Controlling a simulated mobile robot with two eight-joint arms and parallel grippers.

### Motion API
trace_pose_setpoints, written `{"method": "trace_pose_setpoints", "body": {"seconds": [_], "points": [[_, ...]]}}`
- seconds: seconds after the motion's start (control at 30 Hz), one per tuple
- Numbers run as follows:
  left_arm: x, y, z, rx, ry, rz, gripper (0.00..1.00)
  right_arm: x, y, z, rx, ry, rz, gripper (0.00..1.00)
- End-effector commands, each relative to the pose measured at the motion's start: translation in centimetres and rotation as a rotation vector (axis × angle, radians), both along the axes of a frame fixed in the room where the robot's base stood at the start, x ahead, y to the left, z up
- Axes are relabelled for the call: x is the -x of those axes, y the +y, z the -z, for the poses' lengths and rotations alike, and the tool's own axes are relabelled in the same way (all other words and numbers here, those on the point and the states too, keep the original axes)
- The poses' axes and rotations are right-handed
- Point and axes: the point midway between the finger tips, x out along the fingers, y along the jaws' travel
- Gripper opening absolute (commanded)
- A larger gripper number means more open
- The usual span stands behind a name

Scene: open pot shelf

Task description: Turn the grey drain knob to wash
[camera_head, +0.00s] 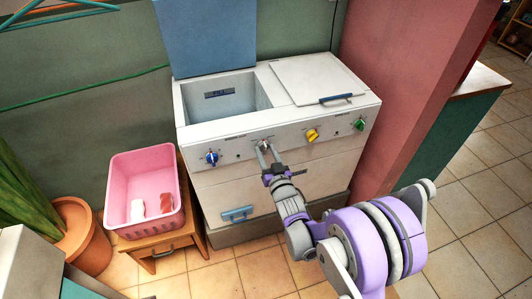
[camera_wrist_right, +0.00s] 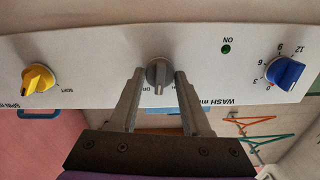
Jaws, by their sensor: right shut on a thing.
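The grey drain knob (camera_head: 265,147) is on the front panel of the white twin-tub washer (camera_head: 225,138), between the blue and yellow knobs. The right wrist view shows the panel upside down, with the grey knob (camera_wrist_right: 159,74) in the middle. Its raised ridge points straight down in that picture, toward a label mostly hidden by the knob and fingers. My right gripper (camera_head: 268,155) reaches the panel from the front, its two fingers (camera_wrist_right: 159,77) on either side of the knob and shut on it. My left gripper is not in view.
The blue knob (camera_head: 212,158), yellow knob (camera_head: 312,135) and green knob (camera_head: 359,125) share the panel. The washer's left lid (camera_head: 207,35) stands open. A pink basket (camera_head: 118,187) with cloths sits on a small wooden stand (camera_head: 150,245) at left. A pink wall (camera_head: 405,80) stands at right.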

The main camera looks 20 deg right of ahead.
Motion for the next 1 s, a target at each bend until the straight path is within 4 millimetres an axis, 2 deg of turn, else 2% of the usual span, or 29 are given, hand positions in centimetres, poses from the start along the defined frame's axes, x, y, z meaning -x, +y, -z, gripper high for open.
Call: {"method": "trace_pose_setpoints", "body": {"seconds": [0.6, 1.0], "points": [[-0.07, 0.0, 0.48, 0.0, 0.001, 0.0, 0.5, 0.04, -0.01, 0.03, 0.577, -0.019, 0.0, 0.0], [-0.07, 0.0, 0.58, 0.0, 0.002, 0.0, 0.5, 0.03, 0.0, 0.02, 0.84, -0.028, 0.0, 0.0]]}}
